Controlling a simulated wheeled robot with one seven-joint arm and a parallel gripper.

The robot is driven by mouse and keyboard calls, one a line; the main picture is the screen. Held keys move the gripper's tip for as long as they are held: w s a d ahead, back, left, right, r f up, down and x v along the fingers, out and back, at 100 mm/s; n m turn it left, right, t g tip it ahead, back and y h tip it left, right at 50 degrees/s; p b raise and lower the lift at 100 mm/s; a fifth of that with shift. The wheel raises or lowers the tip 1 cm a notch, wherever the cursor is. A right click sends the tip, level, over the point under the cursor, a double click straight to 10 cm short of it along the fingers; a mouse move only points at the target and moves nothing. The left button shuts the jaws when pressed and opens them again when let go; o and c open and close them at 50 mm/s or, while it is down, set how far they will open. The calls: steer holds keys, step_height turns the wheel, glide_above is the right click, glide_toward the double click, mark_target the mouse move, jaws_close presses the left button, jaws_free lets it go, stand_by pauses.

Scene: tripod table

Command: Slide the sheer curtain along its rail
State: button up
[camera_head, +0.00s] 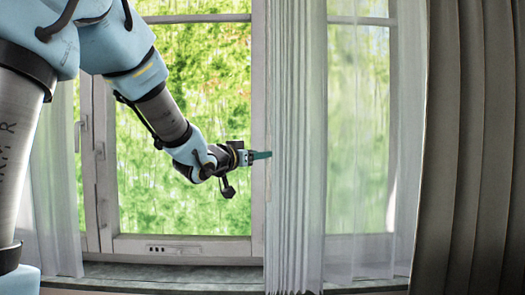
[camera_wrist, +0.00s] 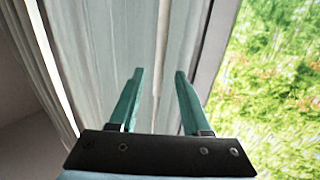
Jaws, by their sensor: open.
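The sheer curtain (camera_head: 295,150) hangs in front of the right part of the window, gathered into dense folds along its left edge and see-through further right. My gripper (camera_head: 262,155) is at that left edge, about mid-height of the window. In the wrist view, my gripper (camera_wrist: 157,75) has its two green fingers apart, pointing at the pale curtain fabric (camera_wrist: 105,50). A fold edge shows between the fingers; I cannot tell whether they touch the fabric. The rail is out of view.
A dark grey heavy drape (camera_head: 468,150) hangs at the far right. Another sheer panel (camera_head: 52,190) hangs at the left, partly behind my arm. The window frame (camera_head: 185,247) and the sill (camera_head: 160,275) lie behind. Window glass left of the gathered folds is uncovered.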

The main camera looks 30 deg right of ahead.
steer(key=p+x, duration=0.3)
steer(key=x, duration=0.5)
steer(key=shift+d, duration=0.3)
steer(key=shift+w, duration=0.15)
steer(key=shift+c, duration=0.2)
jaws_close()
stand_by(0.6)
